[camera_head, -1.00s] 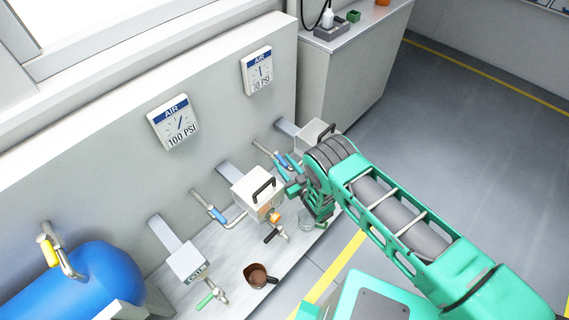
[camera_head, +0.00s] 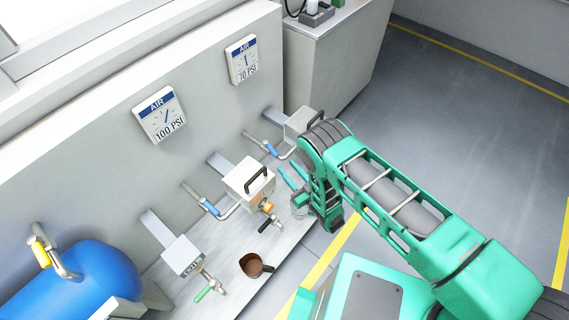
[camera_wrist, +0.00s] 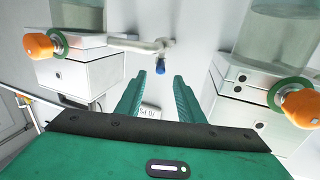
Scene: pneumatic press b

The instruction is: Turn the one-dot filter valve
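In the head view my gripper (camera_head: 287,177) is between the middle white box (camera_head: 245,176) and the right box (camera_head: 299,121), which my arm partly covers. I cannot see the right box's knob there.
Blue-handled pipes (camera_head: 209,206) run from the wall beside the boxes. A brown cup (camera_head: 252,266) stands on the bench. A blue tank (camera_head: 85,282) is at lower left. Open floor (camera_head: 450,110) lies to the right.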

